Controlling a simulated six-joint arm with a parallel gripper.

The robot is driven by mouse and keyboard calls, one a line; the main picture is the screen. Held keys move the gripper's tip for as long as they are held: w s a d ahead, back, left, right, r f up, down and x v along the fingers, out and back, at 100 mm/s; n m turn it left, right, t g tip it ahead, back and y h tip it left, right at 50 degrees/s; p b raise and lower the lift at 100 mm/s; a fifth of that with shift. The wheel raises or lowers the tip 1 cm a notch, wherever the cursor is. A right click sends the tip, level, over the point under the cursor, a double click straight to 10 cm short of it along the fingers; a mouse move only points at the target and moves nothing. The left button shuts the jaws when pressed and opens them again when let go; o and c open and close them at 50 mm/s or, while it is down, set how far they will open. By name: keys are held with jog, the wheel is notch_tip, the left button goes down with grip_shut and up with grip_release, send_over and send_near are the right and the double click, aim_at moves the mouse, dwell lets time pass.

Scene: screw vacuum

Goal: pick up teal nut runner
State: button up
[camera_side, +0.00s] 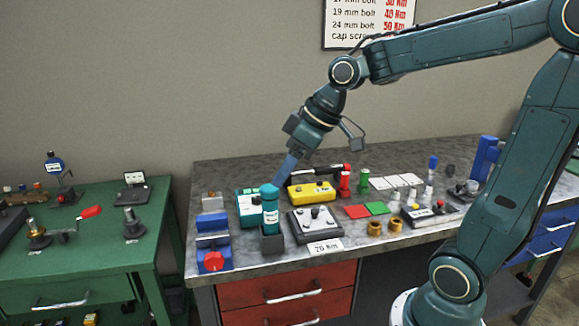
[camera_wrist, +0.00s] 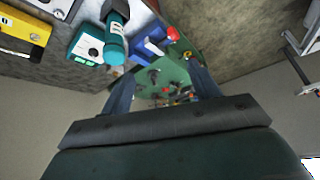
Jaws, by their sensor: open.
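The teal nut runner (camera_side: 270,209) stands upright in a dark square holder (camera_side: 271,240) near the front left of the grey workbench. It also shows in the wrist view (camera_wrist: 115,42), at the upper left and outside the fingers. My gripper (camera_side: 284,174) is above the bench, tilted down and to the left, its blue fingers near the nut runner's top in the side view. In the wrist view my gripper (camera_wrist: 158,82) has its two fingers spread apart with nothing held between them. The exact gap between fingers and nut runner cannot be told.
A teal box (camera_side: 250,207) stands just behind the nut runner. A blue vise-like block (camera_side: 212,241) is to its left, and a grey plate with knobs (camera_side: 314,223) to its right. A yellow case (camera_side: 311,191) lies behind. A green table (camera_side: 90,262) stands left.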

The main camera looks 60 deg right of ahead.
jog(key=n+y, duration=0.1)
jog(key=y, duration=0.1)
send_over(271, 209)
notch_tip(271, 209, down, 3)
jog(key=w+d+f+n+t+y, duration=0.2)
jog(key=w+d+f+y, duration=0.25)
jog(key=d+f, duration=0.55)
jog(key=s+a+f+n+y, duration=0.2)
jog(key=s+n+y, duration=0.1)
jog(key=s+n, duration=0.35)
jog(key=shift+m+g, duration=0.4)
jog(key=shift+m, duration=0.05)
jog(key=shift+s+x, duration=0.2)
jog(key=shift+x, duration=3.65)
jog(key=shift+a, duration=0.1)
